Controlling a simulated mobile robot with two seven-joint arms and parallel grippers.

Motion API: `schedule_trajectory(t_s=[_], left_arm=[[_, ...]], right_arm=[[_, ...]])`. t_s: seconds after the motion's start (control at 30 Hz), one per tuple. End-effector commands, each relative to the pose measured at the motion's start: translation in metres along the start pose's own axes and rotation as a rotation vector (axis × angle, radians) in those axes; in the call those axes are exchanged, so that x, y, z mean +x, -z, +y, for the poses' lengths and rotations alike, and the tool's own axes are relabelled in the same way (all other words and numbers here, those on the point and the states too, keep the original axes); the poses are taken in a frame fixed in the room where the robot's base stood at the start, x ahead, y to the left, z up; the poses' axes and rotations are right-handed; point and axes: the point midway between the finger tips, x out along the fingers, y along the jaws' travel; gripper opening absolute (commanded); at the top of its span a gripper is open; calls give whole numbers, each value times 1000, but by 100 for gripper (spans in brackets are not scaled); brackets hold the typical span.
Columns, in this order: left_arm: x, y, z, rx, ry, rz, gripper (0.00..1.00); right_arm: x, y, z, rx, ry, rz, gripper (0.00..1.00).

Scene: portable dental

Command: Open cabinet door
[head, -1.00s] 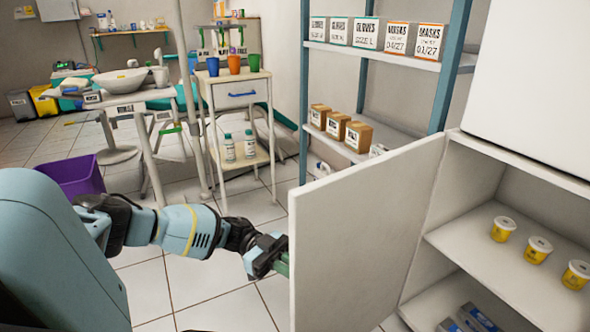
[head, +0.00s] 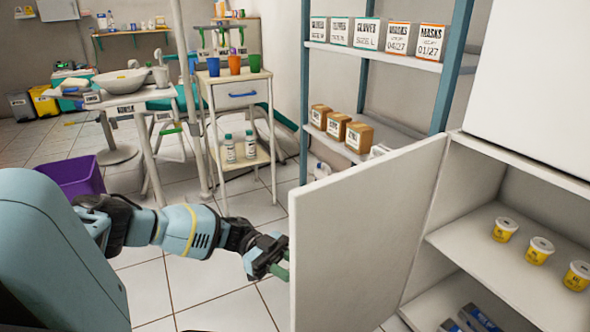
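The white cabinet door (head: 362,235) stands wide open, swung out to the left of the white cabinet (head: 480,165). My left gripper (head: 284,268) is at the door's free left edge. Its green fingertips are partly visible, and the door may hide part of them. I cannot tell whether the fingers touch the door or how far apart they are. My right gripper is not in view.
Yellow tubs (head: 536,250) stand on the cabinet's shelf, with blue boxes (head: 474,318) below. A shelving unit (head: 452,65) with boxes stands behind the door. A small trolley (head: 238,94) and a purple bin (head: 72,176) stand left. Tiled floor lies clear between.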

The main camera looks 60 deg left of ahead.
Motion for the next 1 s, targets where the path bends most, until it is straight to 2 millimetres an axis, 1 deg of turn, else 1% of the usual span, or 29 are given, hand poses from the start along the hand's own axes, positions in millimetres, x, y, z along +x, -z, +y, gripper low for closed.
schedule_trajectory(t_s=[0.07,0.17,0.4,0.5,0.6,0.7,1.0], left_arm=[[-4,0,0,0,2,-1,30],[-16,0,-1,0,3,-2,30],[-54,0,0,-1,4,-2,30],[-66,-1,0,-1,3,-2,30],[-74,-1,0,-1,2,-1,30],[-78,0,0,-1,0,0,30],[-78,0,1,-1,0,-1,30]], right_arm=[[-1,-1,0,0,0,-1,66],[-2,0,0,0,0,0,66],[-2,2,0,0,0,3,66],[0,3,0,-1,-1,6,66],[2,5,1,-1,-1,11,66],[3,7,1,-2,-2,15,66],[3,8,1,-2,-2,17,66]])
